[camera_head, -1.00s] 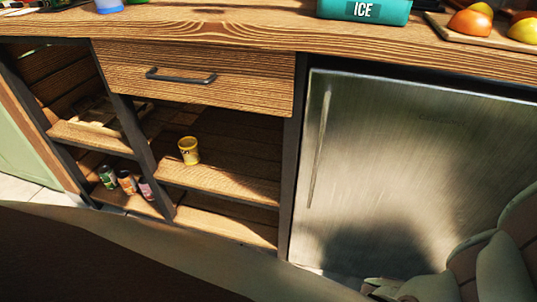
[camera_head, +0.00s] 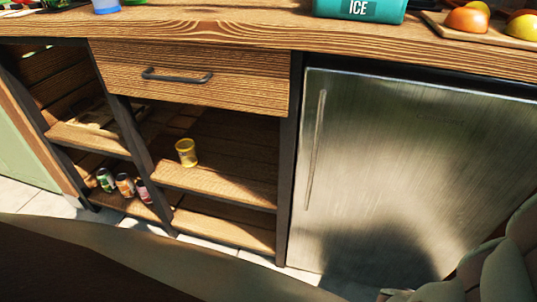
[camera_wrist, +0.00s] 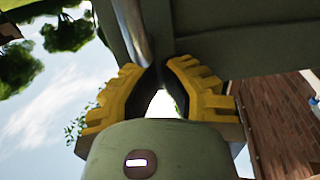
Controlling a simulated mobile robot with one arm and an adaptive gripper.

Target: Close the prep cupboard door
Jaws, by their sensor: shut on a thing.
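In the wrist view my gripper (camera_wrist: 160,92) has its two yellow ribbed fingers closed in around the lower end of a pale metal bar (camera_wrist: 137,30), which looks like a door handle. Just beyond it is a dark green panel (camera_wrist: 205,25), apparently the prep cupboard door. The fingertips hide where the bar ends. The head view does not show my gripper. A green panel (camera_head: 22,160) stands at its far left edge; I cannot tell if it is the same one.
In the head view a wooden counter (camera_head: 230,32) has a shut drawer (camera_head: 240,85) and open shelves holding a yellow cup (camera_head: 186,152) and several cans (camera_head: 125,185). A steel fridge door (camera_head: 400,160) is shut at right. Pale floor tiles (camera_head: 130,222) show in front.

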